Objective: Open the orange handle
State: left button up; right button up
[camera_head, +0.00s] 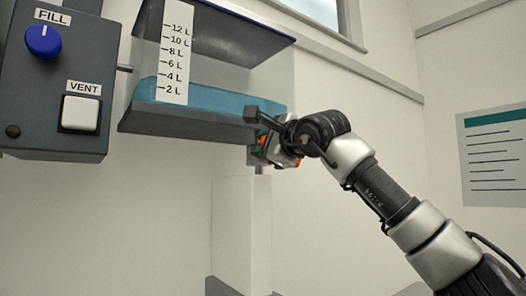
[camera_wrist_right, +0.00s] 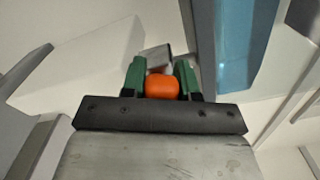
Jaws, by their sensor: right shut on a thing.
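The orange handle (camera_wrist_right: 162,87) sits between the two green-tipped fingers of my right gripper (camera_wrist_right: 160,82) in the right wrist view. The gripper is shut on it. In the head view, my right gripper (camera_head: 278,150) is just below the right end of the tank, at the valve, and only small orange patches show beside it. A grey metal valve part (camera_wrist_right: 156,56) shows just beyond the handle. Most of the handle and valve is hidden by my gripper and wrist in the head view. My left gripper is in neither view.
The tank (camera_head: 205,124) holds blue liquid, with a litre scale (camera_head: 175,52) on its front. A dark control box (camera_head: 48,95) with a blue FILL knob (camera_head: 43,41) and a white VENT button (camera_head: 80,113) is at the left. A pale column (camera_head: 242,230) stands below the valve.

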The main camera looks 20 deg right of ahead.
jog(key=d+m, duration=0.1)
jog(key=m, duration=0.3)
jog(key=r+m, duration=0.1)
jog(key=m, duration=0.3)
jog(key=w+d+m, duration=0.1)
jog(key=m, duration=0.3)
jog(key=shift+d+r+m, duration=0.3)
jog(key=shift+d+r, duration=0.05)
jog(key=shift+r, duration=0.05)
dwell(0.3)
jog(key=o, duration=0.9)
jog(key=shift+s+d+b, duration=0.1)
jog(key=shift+b, duration=0.2)
